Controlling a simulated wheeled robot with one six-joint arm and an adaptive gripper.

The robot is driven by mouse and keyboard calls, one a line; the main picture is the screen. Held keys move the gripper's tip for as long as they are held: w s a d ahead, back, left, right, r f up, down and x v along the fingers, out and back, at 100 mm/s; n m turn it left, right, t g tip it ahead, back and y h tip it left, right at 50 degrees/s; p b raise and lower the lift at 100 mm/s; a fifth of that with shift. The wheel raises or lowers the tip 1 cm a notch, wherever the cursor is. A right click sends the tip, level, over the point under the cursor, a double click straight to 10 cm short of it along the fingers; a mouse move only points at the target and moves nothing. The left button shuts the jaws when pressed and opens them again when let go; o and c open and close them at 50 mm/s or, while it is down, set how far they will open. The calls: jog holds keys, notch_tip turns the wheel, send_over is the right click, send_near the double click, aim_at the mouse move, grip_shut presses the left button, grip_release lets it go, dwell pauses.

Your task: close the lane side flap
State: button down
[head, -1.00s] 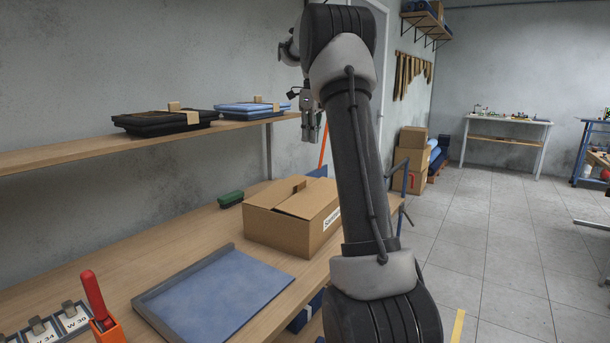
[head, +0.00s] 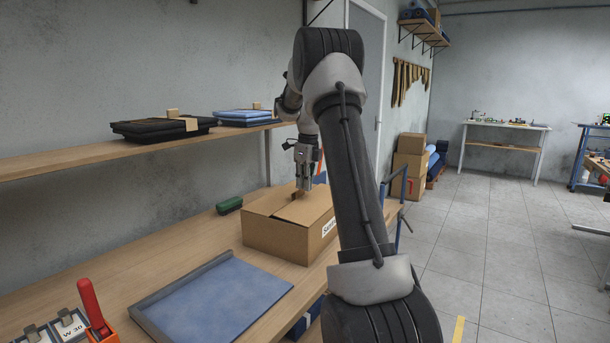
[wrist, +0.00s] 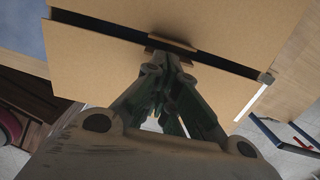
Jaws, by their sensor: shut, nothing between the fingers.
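The cardboard box (head: 270,235) stands on the wooden bench with a label on its right face. Its top flaps (head: 308,207) lie nearly flat in the head view. The wrist view shows two flaps, the upper one (wrist: 225,22) and the lower one (wrist: 80,70), with a dark gap between them. A small brown tab (wrist: 172,43) sits at the gap. My gripper (head: 303,188) is shut and empty, pointing down just over the box top near the tab. Whether its tips touch the cardboard I cannot tell. My arm hides part of the box's right side.
A blue mat in a grey-edged tray (head: 185,262) lies in front of the box. A green brush-like block (head: 229,206) is behind it at left. The shelf (head: 60,163) above holds folded dark and blue cloths (head: 160,130). An orange holder with a red handle (head: 92,303) is at front left.

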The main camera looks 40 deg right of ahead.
aim_at(305, 199)
jog(key=shift+f, duration=0.1)
jog(key=shift+w+a+f, duration=0.1)
jog(key=shift+w+f, duration=0.05)
jog(key=shift+f, duration=0.4)
jog(key=shift+w+a+f, duration=0.1)
jog(key=shift+f, duration=0.4)
jog(key=shift+w+r, duration=0.1)
jog(key=shift+r, duration=0.8)
notch_tip(305, 199, up, 11)
jog(key=s, duration=0.1)
jog(key=shift+d+r, duration=0.15)
jog(key=shift+d, duration=0.1)
